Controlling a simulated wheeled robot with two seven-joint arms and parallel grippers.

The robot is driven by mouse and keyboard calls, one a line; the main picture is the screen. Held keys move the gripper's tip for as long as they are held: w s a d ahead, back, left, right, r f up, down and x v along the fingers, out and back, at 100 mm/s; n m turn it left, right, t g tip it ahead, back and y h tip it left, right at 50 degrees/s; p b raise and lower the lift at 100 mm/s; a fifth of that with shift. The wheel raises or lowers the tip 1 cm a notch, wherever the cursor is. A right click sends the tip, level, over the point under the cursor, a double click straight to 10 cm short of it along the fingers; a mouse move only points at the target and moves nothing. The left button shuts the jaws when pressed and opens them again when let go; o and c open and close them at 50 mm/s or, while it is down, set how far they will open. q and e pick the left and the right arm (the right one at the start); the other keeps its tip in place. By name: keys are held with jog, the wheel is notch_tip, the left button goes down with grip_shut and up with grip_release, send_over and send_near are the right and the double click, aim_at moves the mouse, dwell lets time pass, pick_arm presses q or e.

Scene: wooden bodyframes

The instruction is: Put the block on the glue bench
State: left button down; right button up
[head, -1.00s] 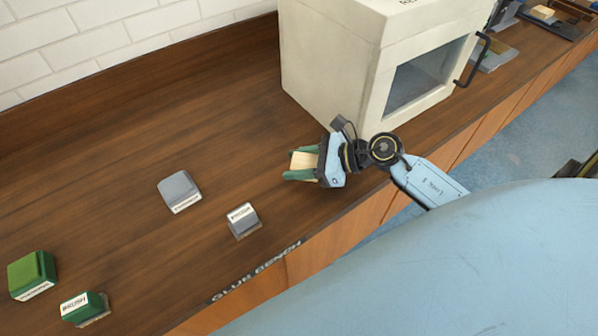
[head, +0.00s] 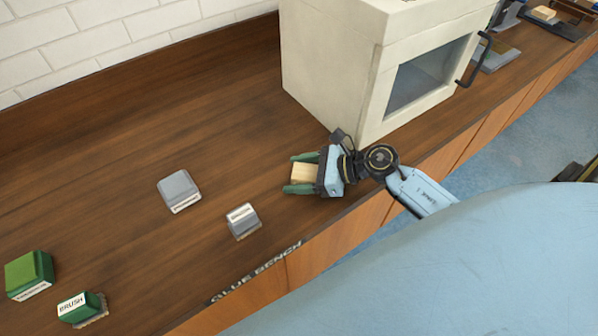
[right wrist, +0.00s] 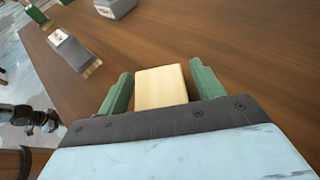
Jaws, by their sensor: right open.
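The pale wooden block (head: 304,173) is on the brown glue bench (head: 130,150), near its front edge and left of the white cabinet. My right gripper (head: 298,174) is open around the block, with its green fingers on either side. In the right wrist view the block (right wrist: 160,87) lies between the fingers (right wrist: 160,88), with a visible gap on both sides. The block appears to rest on the bench top. The "GLUE BENCH" lettering runs along the front edge. My left gripper is not in view.
The white cabinet (head: 335,75) with a dark window stands close behind my right gripper. A grey brush (head: 243,220) and a grey box (head: 178,188) sit to the left. A green box (head: 28,272) and a green brush (head: 82,308) are at the far left.

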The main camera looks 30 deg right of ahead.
jog(key=shift+r, duration=0.1)
jog(key=shift+s+d+r, duration=0.1)
jog(key=shift+d+r, duration=0.05)
jog(key=shift+d, duration=0.05)
jog(key=b+v, duration=0.1)
jog(key=v, duration=1)
jog(key=shift+s+d+r, duration=0.1)
jog(key=shift+s+r, duration=0.05)
jog(key=shift+s, duration=0.05)
